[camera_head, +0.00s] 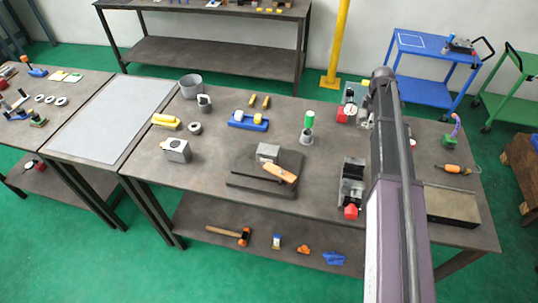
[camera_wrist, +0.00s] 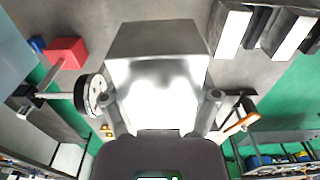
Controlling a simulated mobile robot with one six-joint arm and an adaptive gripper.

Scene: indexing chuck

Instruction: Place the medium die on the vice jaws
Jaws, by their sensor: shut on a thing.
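In the wrist view my gripper (camera_wrist: 162,108) is shut on a shiny grey metal block, which I take to be the medium die (camera_wrist: 158,42), one finger on each side. The block fills the middle of that view, and its underside cannot be seen. In the head view my arm hides the gripper and the held block. A dark vice-like device (camera_head: 352,185) with a red end stands just left of my arm on the bench. I cannot tell whether the block touches anything.
A dial gauge (camera_wrist: 97,94) and a red block (camera_wrist: 67,52) are close left of the die in the wrist view. On the bench (camera_head: 225,117) stand a dark plate (camera_head: 240,178), a grey block (camera_head: 177,151) and a green-topped cylinder (camera_head: 308,125).

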